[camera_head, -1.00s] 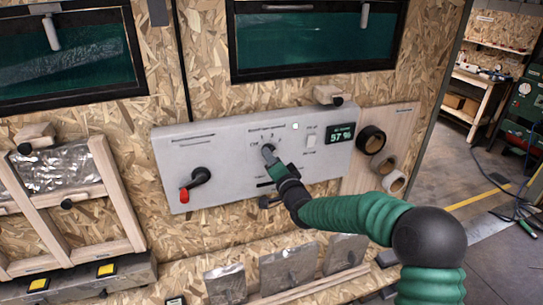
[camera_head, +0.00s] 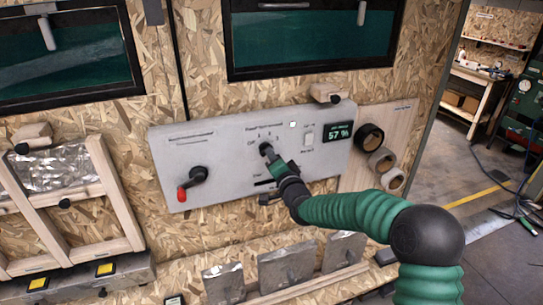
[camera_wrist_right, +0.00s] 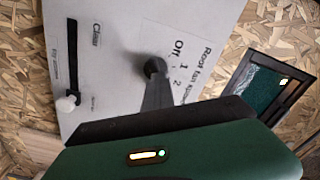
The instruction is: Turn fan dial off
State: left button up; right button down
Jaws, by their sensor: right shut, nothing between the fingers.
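The fan dial (camera_head: 266,148) is a small dark knob in the middle of the grey control panel (camera_head: 225,165), with position marks around it. In the right wrist view the dark knob (camera_wrist_right: 154,67) sits beside the printed words "Off", "1" and "2". My right gripper (camera_head: 271,156) is shut and empty, with its tips at the dial, apparently touching it. The fingers partly cover the dial, so I cannot tell which mark it points to. My left gripper is not in view.
Tape rolls (camera_head: 381,160) hang at the panel's right.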

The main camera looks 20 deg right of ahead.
jog(key=shift+r, duration=0.15)
dwell(0.5)
jog(key=c, duration=1.8)
grip_release()
jog(key=shift+w, duration=0.15)
jog(key=shift+o, duration=1.1)
jog(key=shift+s, duration=0.2)
jog(key=shift+o, duration=0.7)
jog(key=shift+s+f, duration=0.1)
jog(key=shift+f, duration=0.15)
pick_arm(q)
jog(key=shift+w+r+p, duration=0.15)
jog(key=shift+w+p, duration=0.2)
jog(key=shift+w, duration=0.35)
pick_arm(e)
jog(key=s, duration=1.7)
jog(key=shift+s+d+f, duration=0.2)
jog(key=shift+d+f, duration=0.1)
jog(key=shift+f, duration=0.1)
